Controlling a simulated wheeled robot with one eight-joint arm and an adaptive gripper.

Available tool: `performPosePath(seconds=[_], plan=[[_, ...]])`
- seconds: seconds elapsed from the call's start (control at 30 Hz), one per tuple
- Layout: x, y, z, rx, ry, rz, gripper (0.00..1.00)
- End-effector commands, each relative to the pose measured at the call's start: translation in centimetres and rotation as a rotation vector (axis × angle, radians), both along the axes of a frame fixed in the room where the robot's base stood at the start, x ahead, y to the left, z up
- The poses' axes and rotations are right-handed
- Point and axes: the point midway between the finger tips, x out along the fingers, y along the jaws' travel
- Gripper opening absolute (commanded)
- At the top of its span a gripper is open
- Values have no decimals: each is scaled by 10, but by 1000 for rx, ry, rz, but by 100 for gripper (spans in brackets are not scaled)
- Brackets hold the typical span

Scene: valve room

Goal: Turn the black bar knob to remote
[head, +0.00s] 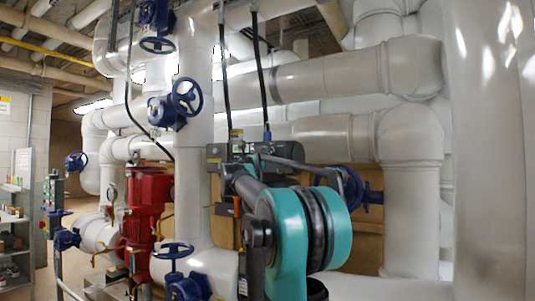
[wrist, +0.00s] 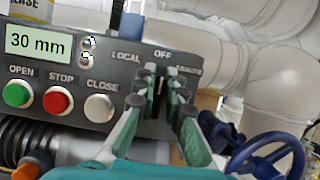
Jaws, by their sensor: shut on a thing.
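The grey control box (wrist: 205,50) fills the upper part of the wrist view, with LOCAL, OFF and a partly covered label at the right, likely REMOTE. My gripper (wrist: 162,82) is in front of these labels, its two fingers closed on the black bar knob (wrist: 161,88). Only a narrow dark strip of the knob shows between the fingertips. It looks roughly upright under OFF, but its exact angle is hard to tell. In the head view the box (head: 284,150) shows behind my arm, which hides the knob and the fingers.
A 30 mm display (wrist: 38,43) and the green OPEN (wrist: 16,95), red STOP (wrist: 58,101) and white CLOSE (wrist: 99,108) buttons sit left of the knob. A blue handwheel (wrist: 268,158) is close at lower right. White pipes (head: 330,75) surround the box.

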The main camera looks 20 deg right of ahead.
Motion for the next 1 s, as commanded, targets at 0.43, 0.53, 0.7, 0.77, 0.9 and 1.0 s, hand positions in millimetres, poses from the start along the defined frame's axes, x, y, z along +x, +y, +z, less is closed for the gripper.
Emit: performPosePath(seconds=[0.43,0.53,0.7,0.77,0.9,1.0], plan=[[-1,-2,-4,116,-137,1,0],[-1,-3,-4,168,-204,0,0],[-3,-4,-5,266,-331,0,0],[-3,-4,-5,301,-375,1,0],[-4,-5,-6,383,-479,1,0],[-5,-6,-6,437,-551,1,0]])
